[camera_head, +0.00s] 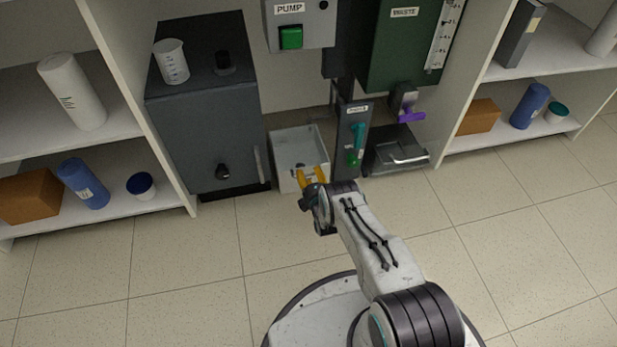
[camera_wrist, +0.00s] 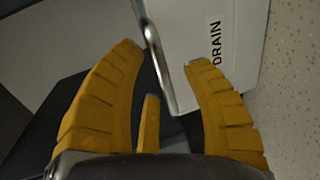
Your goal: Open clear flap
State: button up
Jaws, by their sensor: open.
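My gripper (camera_head: 312,173) is open, with its yellow fingers at the front of a white open-topped box (camera_head: 290,143) on the floor. In the wrist view, a metal bar handle (camera_wrist: 157,60) runs between the open fingertips (camera_wrist: 163,60) without being clamped. Behind it is a white panel (camera_wrist: 195,30) marked DRAIN. A low dark tray (camera_head: 418,140) with a see-through-looking cover and a pale handle stands right of the central column. I cannot tell for certain that this cover is the clear flap.
A dark cabinet (camera_head: 205,130) stands left of the box. A column panel (camera_head: 352,140) with teal and green levers stands right of it. Above are the PUMP unit (camera_head: 305,25) and green WASTE tank (camera_head: 400,50), with a purple-handled valve (camera_head: 408,112). The front floor is clear.

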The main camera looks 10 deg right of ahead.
jog(key=shift+w, duration=0.4)
jog(key=shift+o, duration=0.2)
grip_shut()
dwell(0.3)
